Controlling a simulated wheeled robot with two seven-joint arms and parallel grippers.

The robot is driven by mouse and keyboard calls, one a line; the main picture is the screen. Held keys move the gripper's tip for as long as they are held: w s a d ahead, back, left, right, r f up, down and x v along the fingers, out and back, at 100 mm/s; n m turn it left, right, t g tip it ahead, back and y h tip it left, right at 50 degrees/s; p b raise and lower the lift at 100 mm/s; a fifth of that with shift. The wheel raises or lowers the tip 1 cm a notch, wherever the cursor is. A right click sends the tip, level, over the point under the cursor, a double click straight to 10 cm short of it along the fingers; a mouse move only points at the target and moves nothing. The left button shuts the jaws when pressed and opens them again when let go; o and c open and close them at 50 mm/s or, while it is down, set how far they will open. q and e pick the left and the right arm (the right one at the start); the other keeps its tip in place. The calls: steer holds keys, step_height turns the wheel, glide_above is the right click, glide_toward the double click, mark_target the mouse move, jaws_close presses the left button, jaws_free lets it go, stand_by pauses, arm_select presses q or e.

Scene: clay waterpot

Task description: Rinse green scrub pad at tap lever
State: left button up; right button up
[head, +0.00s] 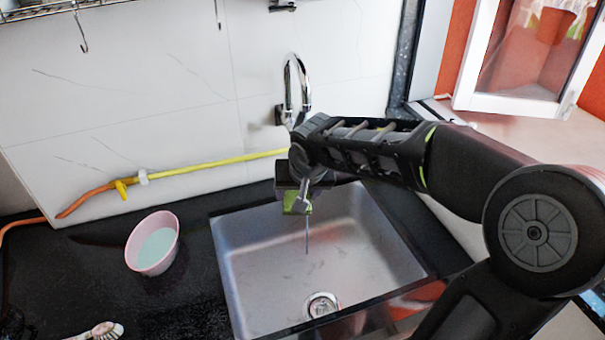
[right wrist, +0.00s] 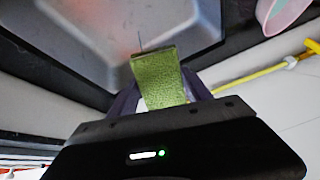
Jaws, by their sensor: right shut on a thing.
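The green scrub pad (head: 291,204) is held by my right gripper (head: 302,193), above the back part of the sink. In the right wrist view, the pad (right wrist: 157,68) stands out between the two dark fingers of the gripper (right wrist: 163,90), which is shut on it. The chrome tap (head: 305,88) curves out from the wall just behind and above the gripper. Its lower part and any lever are partly hidden by my right arm. A thin streak runs down below the pad into the sink; I cannot tell whether it is water. My left gripper is not in view.
The steel sink (head: 260,262) has a drain (head: 321,305) and looks empty. A pink bowl (head: 134,242) stands on the black counter to its left. A brush (head: 105,330) lies at the lower left. A yellow hose (head: 215,164) runs along the wall. A window (head: 520,60) is at right.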

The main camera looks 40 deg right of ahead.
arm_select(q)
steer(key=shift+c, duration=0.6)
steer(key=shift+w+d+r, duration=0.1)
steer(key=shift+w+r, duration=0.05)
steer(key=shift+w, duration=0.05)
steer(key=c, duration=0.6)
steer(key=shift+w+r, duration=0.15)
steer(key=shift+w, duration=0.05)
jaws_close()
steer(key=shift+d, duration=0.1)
arm_select(e)
steer(key=w+a+f+n+y, duration=0.1)
steer(key=w+a+f+n, duration=0.2)
steer(key=a, duration=0.6)
steer(key=w+a+f+n+y, duration=0.2)
steer(key=a+f+n, duration=0.2)
steer(key=a, duration=0.5)
steer(key=shift+x, duration=1.1)
steer(key=shift+s+f, duration=0.1)
steer(key=shift+s, duration=0.05)
